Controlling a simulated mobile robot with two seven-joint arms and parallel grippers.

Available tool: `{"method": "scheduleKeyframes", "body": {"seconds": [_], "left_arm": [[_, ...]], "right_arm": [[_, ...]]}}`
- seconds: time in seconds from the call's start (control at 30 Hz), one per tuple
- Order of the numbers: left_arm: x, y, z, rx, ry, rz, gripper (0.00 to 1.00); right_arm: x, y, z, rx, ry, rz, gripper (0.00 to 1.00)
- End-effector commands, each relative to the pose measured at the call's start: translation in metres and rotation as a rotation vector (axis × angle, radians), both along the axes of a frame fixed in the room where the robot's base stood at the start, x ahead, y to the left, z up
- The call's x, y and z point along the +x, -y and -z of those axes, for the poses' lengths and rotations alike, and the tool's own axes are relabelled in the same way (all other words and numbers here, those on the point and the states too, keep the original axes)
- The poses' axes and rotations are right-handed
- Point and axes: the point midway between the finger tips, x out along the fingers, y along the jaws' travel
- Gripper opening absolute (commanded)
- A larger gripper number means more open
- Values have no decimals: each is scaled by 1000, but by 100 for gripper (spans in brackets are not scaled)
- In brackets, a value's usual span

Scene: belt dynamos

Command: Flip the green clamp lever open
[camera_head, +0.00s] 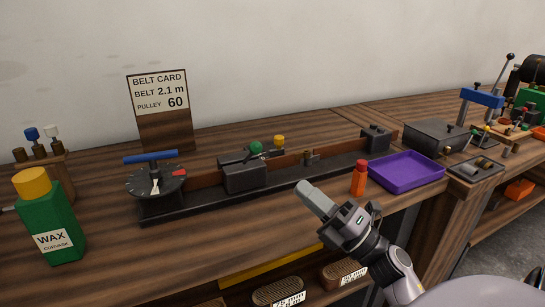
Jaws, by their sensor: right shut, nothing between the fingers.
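The green clamp lever shows as a green knob (256,148) on top of the dark clamp block (245,177), in the middle of the long black bench rail (210,202). Its arm is small and mostly hidden, so I cannot tell its exact angle. A yellow knob (279,140) sits just to its right. My right gripper (307,192) is shut and empty, in front of the rail and to the lower right of the green knob, apart from it. My left gripper is out of view.
A blue-handled dial (152,180) stands at the rail's left end. An orange bottle (358,180) and a purple tray (405,171) are right of my gripper. A green wax bottle (48,220) stands at left, and a belt card (160,105) behind.

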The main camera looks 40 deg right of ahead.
Motion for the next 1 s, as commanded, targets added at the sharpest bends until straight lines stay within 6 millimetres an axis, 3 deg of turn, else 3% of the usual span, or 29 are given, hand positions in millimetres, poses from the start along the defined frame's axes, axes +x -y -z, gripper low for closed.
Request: {"method": "scheduleKeyframes", "body": {"seconds": [0.1,0.4,0.6,1.0], "left_arm": [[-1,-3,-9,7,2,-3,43],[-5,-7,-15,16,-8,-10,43],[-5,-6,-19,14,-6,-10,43],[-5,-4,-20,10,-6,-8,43]], "right_arm": [[23,-8,-18,0,4,-2,0],[65,-21,-38,1,1,-1,0],[76,-25,-43,1,-1,1,0],[78,-25,-43,1,-1,1,0]]}}
